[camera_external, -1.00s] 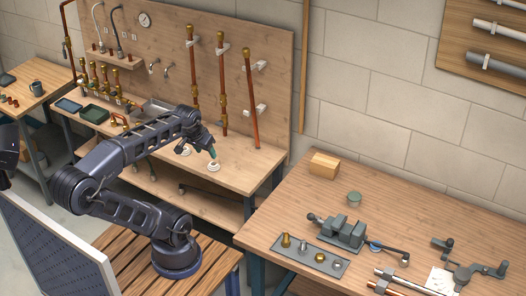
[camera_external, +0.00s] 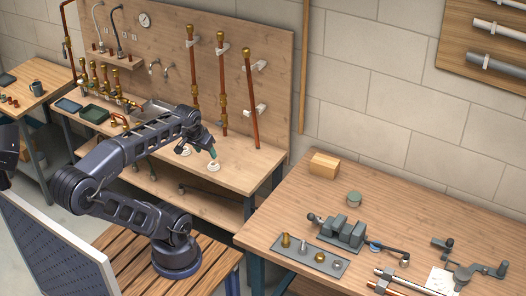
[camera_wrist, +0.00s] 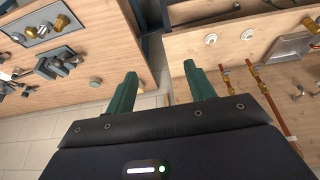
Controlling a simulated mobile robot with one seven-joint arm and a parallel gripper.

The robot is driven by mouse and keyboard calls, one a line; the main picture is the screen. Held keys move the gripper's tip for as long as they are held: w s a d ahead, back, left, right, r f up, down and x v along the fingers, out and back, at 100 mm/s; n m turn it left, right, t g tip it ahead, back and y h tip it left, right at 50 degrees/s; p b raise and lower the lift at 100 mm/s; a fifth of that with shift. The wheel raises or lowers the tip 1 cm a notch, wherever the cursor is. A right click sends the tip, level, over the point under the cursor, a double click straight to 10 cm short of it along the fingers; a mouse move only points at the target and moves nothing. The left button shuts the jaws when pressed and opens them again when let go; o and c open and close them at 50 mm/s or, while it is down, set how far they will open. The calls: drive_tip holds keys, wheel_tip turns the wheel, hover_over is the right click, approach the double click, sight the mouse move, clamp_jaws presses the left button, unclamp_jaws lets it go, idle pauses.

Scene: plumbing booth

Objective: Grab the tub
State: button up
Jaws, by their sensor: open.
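The tub (camera_external: 354,198) is a small, round, grey-green pot with a lid. It stands on the right-hand workbench, between the wooden block and the vise. In the wrist view the tub (camera_wrist: 95,83) looks small and lies to the left of my fingers, near the bench edge. My gripper (camera_external: 212,153) is over the back workbench, well to the left of the tub and apart from it. In the wrist view its two green fingers (camera_wrist: 160,85) are spread with nothing between them.
The right workbench (camera_external: 290,195) also bears a wooden block (camera_external: 324,165), a grey vise (camera_external: 342,232) and a plate with fittings (camera_external: 310,256). White rolls (camera_external: 213,167) lie on the back bench below my gripper. Upright copper pipes (camera_external: 251,100) stand behind it. A gap separates the benches.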

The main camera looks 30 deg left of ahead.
drive_tip(key=o, duration=0.4)
drive_tip(key=shift+w, duration=0.1)
drive_tip(key=w+d+r+m+g, duration=0.1)
drive_tip(key=w+d+m, duration=0.1)
drive_tip(key=w+d, duration=0.35)
drive_tip(key=w+d+r+m, duration=0.1)
drive_tip(key=w+d+r, duration=0.1)
drive_tip(key=w, duration=0.7)
drive_tip(key=m+g, duration=0.4)
drive_tip(key=m, duration=0.4)
hover_over(355, 196)
drive_tip(key=f, duration=2.6)
drive_tip(key=shift+a, duration=0.25)
drive_tip(key=shift+d+f, duration=0.15)
drive_tip(key=shift+f, duration=0.25)
drive_tip(key=shift+w+f, duration=0.1)
drive_tip(key=shift+f, duration=5)
